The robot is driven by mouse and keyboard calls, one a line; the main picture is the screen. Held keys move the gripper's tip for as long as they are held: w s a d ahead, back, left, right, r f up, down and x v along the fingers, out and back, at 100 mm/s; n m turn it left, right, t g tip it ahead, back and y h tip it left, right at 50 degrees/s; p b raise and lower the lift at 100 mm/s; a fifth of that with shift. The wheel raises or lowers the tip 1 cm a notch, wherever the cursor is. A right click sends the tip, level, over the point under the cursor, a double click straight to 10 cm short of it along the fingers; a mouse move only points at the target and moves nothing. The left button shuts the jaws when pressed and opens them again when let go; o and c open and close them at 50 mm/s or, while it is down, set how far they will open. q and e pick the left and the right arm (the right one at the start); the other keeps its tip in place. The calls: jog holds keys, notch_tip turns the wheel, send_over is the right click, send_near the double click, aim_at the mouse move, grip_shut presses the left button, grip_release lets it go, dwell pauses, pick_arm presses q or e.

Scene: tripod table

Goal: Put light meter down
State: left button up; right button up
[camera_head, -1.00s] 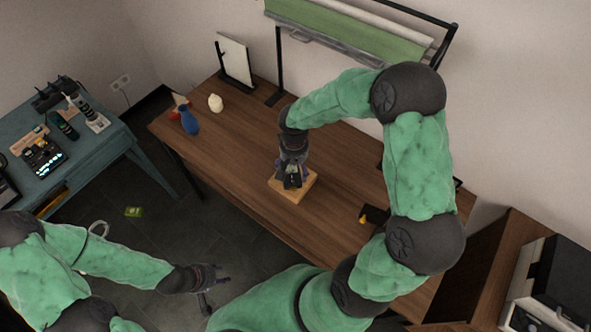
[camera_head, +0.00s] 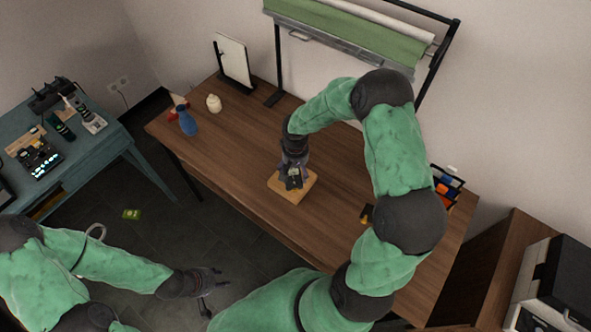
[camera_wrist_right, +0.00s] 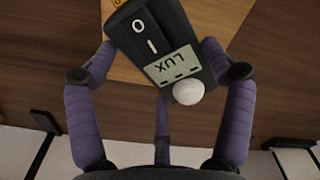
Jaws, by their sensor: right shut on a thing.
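The light meter (camera_wrist_right: 160,50) is a dark handheld device with a grey LUX display and a white dome. My right gripper (camera_wrist_right: 160,70) is shut on it, with purple fingers on both sides. In the head view the right gripper (camera_head: 293,178) points down over a square light-wood board (camera_head: 277,187) on the brown table. The meter (camera_head: 295,180) is partly hidden there, and I cannot tell whether it touches the board. My left gripper (camera_head: 208,281) is empty, with fingers spread, low at the lower left, away from the table.
The brown table (camera_head: 240,150) is clear around the board. A blue vase (camera_head: 187,122), a white jar (camera_head: 214,103) and a framed panel (camera_head: 233,60) stand toward its far left. An organizer (camera_head: 446,186) is at the right. A teal bench (camera_head: 95,150) with devices stands left.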

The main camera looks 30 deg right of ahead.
aim_at(295, 172)
jog(key=shift+f, duration=0.1)
jog(key=shift+f, duration=0.15)
jog(key=o, duration=1.1)
jog(key=shift+o, duration=0.2)
jog(key=shift+r, duration=0.4)
notch_tip(295, 172, up, 12)
jog(key=p, duration=0.2)
jog(key=shift+f+p, duration=0.15)
jog(key=shift+p, duration=0.2)
